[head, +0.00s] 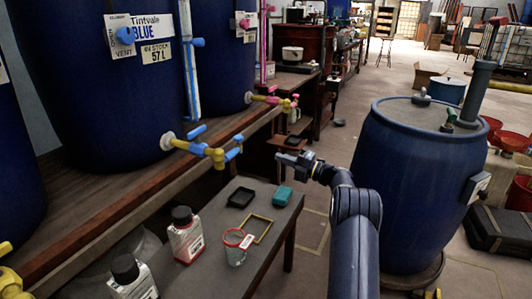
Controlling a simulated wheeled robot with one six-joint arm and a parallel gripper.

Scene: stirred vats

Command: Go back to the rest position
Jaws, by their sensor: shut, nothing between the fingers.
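My gripper (290,158) is at the end of my dark arm, which rises from the bottom of the head view. It is shut and empty, held in the air above the far end of a small dark table (210,245). Its jaws point left, toward the yellow and blue valve (215,153) of the vat labelled Tintvale Blue (100,80). It appears apart from the valve. A teal block (282,196) lies on the table below the gripper.
The table also bears a black tray (241,197), a yellow frame (268,229), a red-rimmed cup (235,250) and a white bottle (186,238). A large blue drum (415,180) stands close on my arm's right. Open floor (375,85) lies beyond.

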